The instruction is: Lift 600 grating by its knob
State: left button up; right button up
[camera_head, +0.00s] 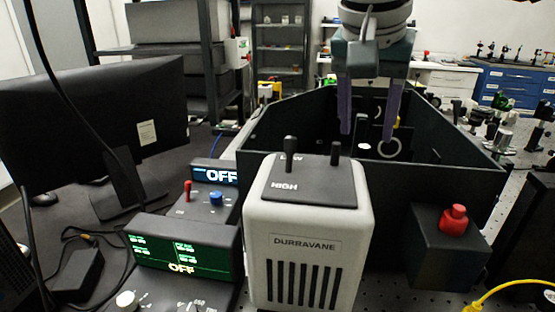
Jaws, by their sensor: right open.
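My right gripper (367,136) hangs down from the top over the open black spectrometer box (277,122). Its two purple-grey fingers are spread apart, with nothing seen between them. Inside the box, just below the fingertips, a small pale round piece (364,146) shows, and a light ring (390,149) is beside it. I cannot tell whether either belongs to the 600 grating; no label is readable. The lower inside of the box is hidden behind the front housing. My left gripper is not in view.
A white DURRAVANE housing (305,225) with a LOW/HIGH lever stands in front of the box. A red button (453,217) sits on a black block at right. Two control units with screens reading OFF (188,247) and a monitor (90,115) fill the left.

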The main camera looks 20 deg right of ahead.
aim_at(364, 147)
jog(key=x, duration=0.3)
jog(key=shift+f, duration=0.15)
jog(key=shift+c, duration=0.4)
grip_shut()
dwell(0.8)
